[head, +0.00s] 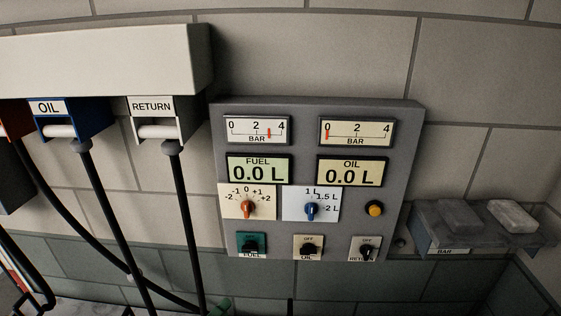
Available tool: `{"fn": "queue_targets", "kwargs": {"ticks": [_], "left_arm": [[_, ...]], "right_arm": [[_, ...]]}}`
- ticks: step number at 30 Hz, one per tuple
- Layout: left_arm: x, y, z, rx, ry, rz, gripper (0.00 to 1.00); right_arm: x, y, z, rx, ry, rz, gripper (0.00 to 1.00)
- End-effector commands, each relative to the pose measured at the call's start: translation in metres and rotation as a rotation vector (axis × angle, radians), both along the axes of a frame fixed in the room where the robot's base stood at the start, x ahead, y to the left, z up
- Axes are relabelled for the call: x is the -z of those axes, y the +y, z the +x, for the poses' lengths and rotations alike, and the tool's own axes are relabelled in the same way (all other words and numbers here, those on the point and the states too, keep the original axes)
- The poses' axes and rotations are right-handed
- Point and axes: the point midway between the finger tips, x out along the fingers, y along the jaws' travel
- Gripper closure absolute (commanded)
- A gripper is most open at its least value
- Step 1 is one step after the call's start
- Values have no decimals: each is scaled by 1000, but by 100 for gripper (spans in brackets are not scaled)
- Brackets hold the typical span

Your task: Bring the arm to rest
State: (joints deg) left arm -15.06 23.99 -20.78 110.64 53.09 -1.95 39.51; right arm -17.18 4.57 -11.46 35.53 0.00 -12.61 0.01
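No gripper stands out clearly in the head view. Dark curved shapes (27,285) show at the lower left edge, and I cannot tell whether any of them is part of my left gripper. My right gripper does not show. The grey control panel (315,112) on the wall is unobstructed, and no gripper touches it. Its left bar gauge (257,130) has a red mark near 3, and the right bar gauge (357,132) has one near 0. The fuel display (259,170) and oil display (351,172) both read 0.0 L.
The panel carries an orange knob (248,209), a blue knob (311,210), a yellow button (376,208) and several black switches. Black hoses hang from the blue oil holder (88,120) and the white return holder (182,128). A grey shelf (450,242) at right holds two blocks.

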Motion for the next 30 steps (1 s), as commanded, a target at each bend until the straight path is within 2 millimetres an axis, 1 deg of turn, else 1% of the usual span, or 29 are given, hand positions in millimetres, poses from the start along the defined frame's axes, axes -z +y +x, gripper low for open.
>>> {"fn": "queue_targets", "kwargs": {"ticks": [1, 2, 3, 5, 6, 8, 9, 11, 12, 14, 15, 17, 18, 19, 20, 21, 23, 24, 26, 27, 29, 30], "left_arm": [[1, -11, -11, 52, -25, 144, 66], [3, -17, -18, 89, -43, 261, 66], [6, -22, -28, 137, -67, 436, 66], [14, -19, -41, 202, -88, 717, 66], [20, -12, -49, 238, -89, 897, 66], [26, 5, -60, 283, -73, 1137, 66], [28, 18, -66, 309, -49, 1281, 66], [30, 40, -77, 345, -2, 1473, 66], [30, 56, -84, 368, 38, 1587, 66], [28, 80, -96, 405, 108, 1747, 66], [25, 96, -105, 430, 164, 1843, 66], [19, 119, -119, 468, 251, 1968, 66], [14, 133, -128, 494, 312, 2040, 66], [10, 144, -136, 514, 361, 2090, 66], [13, 150, -141, 535, 395, 2122, 66], [41, 145, -136, 555, 382, 2099, 66], [71, 140, -133, 577, 376, 2076, 66], [90, 137, -131, 592, 374, 2060, 66], [121, 133, -130, 615, 372, 2036, 66], [142, 130, -130, 632, 371, 2018, 66], [177, 125, -131, 657, 371, 1989, 66], [203, 122, -132, 676, 372, 1966, 66]], "right_arm": [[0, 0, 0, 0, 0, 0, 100], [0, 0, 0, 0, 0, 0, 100], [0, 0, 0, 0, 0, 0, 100], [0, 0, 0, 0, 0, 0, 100], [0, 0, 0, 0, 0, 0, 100], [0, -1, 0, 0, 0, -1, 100], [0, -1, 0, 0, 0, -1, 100], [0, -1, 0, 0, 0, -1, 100], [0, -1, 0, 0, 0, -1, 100], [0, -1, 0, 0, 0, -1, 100], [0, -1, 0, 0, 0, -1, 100], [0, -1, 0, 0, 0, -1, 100], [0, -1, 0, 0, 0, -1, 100], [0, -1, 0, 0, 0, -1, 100], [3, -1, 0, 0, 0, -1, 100], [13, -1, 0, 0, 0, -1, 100], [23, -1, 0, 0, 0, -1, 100], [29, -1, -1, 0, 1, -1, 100], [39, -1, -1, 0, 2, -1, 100], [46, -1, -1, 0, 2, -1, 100], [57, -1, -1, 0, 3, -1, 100], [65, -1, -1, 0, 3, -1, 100]]}}
